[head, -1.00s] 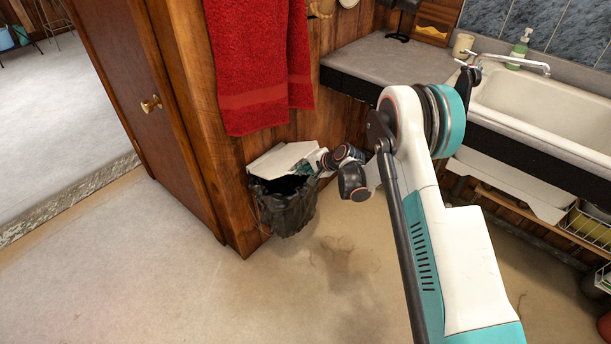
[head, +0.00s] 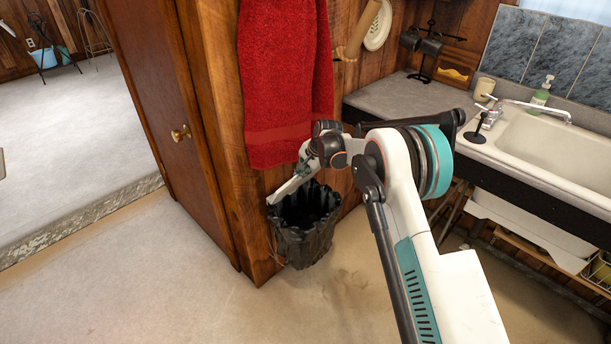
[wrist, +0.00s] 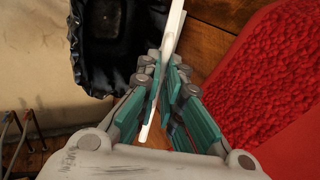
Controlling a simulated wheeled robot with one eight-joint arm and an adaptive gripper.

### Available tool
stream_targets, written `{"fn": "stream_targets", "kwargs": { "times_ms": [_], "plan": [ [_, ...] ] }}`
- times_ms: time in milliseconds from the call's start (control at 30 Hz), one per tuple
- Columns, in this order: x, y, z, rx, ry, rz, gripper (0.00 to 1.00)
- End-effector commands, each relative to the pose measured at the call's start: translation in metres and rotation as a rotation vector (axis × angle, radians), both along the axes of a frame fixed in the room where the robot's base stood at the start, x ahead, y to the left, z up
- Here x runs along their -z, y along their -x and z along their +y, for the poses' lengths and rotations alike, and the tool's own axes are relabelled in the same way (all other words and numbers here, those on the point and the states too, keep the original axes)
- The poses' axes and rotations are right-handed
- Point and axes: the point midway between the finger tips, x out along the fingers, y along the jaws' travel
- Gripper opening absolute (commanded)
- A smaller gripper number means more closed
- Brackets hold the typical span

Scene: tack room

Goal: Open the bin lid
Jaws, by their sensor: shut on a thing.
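The bin (head: 304,236), lined with a black bag, stands on the floor against the wood wall below the red towel. Its white lid (head: 289,188) is raised and steeply tilted at the bin's left side, leaving the dark mouth uncovered. My gripper (head: 303,172) is at the lid's upper part. In the wrist view my gripper (wrist: 163,95) is shut on the lid (wrist: 172,35), which shows edge-on as a thin white strip between the fingers. The bin's black opening (wrist: 115,40) is to the left of the lid there.
The red towel (head: 288,80) hangs right beside my gripper and fills the right of the wrist view. A wooden cabinet (head: 190,165) stands left of the bin. The counter and sink (head: 560,150) are at right. The floor in front is clear.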

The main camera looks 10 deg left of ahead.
Motion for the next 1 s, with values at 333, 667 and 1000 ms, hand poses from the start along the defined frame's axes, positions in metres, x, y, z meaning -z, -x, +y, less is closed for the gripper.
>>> {"fn": "stream_targets", "kwargs": {
  "times_ms": [333, 667, 1000],
  "plan": [
    [-0.0003, -0.0009, 0.0012, 0.000, -0.001, -0.001, 0.00],
    [-0.0002, -0.0008, 0.0011, 0.000, -0.001, -0.001, 0.27],
    [-0.0099, 0.0018, -0.0028, 0.000, -0.001, -0.001, 0.27]
  ]
}}
